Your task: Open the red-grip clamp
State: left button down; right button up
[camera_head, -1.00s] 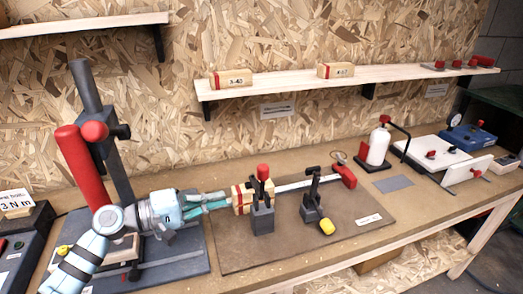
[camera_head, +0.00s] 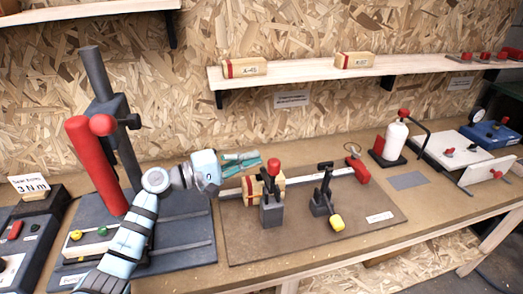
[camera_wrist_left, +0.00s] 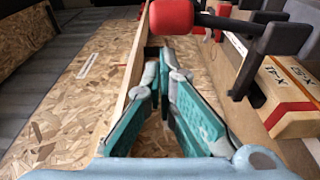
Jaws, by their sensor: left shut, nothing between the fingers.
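The red-grip clamp is a toggle clamp on a dark block (camera_head: 271,213); its red grip (camera_head: 273,166) points up. A wooden block (camera_head: 252,190) with a red stripe sits at the clamp, partly hidden by it. In the left wrist view the red grip (camera_wrist_left: 171,17) is large, just past the fingertips, with the clamp's dark arm (camera_wrist_left: 272,42) at right. My left gripper (camera_head: 257,162) has teal fingers, is shut and empty, and is near the red grip on its left; contact cannot be told. A second clamp has a yellow grip (camera_head: 337,222), lying low. My right gripper is not in view.
A steel bar with a red end piece (camera_head: 359,169) runs behind the clamps. A red-handled press (camera_head: 92,160) stands at left. A white bottle (camera_head: 395,140) and fixtures are at right. A shelf (camera_head: 300,77) with wooden blocks hangs above. The brown board's front is clear.

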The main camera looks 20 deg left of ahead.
pick_arm(q)
jog(key=x, duration=0.3)
jog(key=shift+d, duration=0.1)
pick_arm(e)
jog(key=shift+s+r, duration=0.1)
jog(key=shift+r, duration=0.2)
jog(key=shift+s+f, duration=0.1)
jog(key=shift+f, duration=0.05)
pick_arm(q)
jog(key=shift+s+d+m+b, duration=0.15)
jog(key=shift+s+m+b, duration=0.2)
jog(key=shift+b, duration=0.2)
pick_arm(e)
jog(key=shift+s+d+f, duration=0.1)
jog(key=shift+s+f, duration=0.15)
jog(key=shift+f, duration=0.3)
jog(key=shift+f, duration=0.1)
